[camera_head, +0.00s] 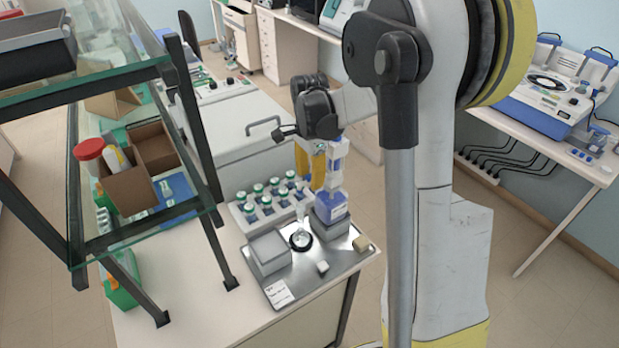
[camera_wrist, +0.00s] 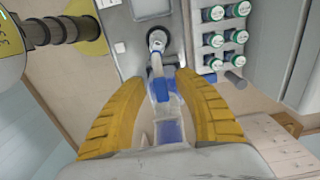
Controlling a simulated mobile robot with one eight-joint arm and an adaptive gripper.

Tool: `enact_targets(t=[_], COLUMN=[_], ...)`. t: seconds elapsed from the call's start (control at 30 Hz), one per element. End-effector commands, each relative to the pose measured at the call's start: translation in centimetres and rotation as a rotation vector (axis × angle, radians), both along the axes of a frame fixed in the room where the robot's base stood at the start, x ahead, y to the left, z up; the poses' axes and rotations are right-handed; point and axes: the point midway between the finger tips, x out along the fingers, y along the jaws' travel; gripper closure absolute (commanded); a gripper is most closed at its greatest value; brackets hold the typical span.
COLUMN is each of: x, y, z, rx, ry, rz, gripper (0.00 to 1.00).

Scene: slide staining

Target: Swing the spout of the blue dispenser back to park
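The blue dispenser (camera_head: 331,207) stands upright at the back right of the metal tray (camera_head: 335,270), with a clear upper part above its blue body. Its pale spout (camera_head: 301,211) points over a small dark-rimmed round dish (camera_head: 301,240). In the wrist view the spout (camera_wrist: 156,66) reaches up to that dish (camera_wrist: 157,40). My gripper (camera_head: 311,172) is at the dispenser's upper part. In the wrist view my gripper's (camera_wrist: 163,82) yellow fingers are spread either side of the dispenser (camera_wrist: 170,132), with gaps visible. I cannot tell whether either finger touches it.
A rack of several green-capped bottles (camera_head: 270,200) stands just behind the tray. A grey box (camera_head: 268,252) sits on the tray left of the dish. A glass shelf (camera_head: 140,225) with dark posts rises at left. The counter's front left (camera_head: 200,310) is clear.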

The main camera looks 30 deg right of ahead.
Motion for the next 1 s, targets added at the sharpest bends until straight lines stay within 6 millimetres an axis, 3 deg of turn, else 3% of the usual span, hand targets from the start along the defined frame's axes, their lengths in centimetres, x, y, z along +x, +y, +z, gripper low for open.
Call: enact_targets(t=[0.27, 0.3, 0.4, 1.0], x=[0.01, 0.00, 0.00, -0.67], y=[0.00, 0.00, 0.00, -0.05], z=[-0.11, -0.11, -0.10, -0.20], rx=[0.000, 0.000, 0.000, 0.000], ry=[0.000, 0.000, 0.000, 0.000], rz=[0.000, 0.000, 0.000, 0.077], gripper=[0.63, 0.76, 1.00, 1.00])
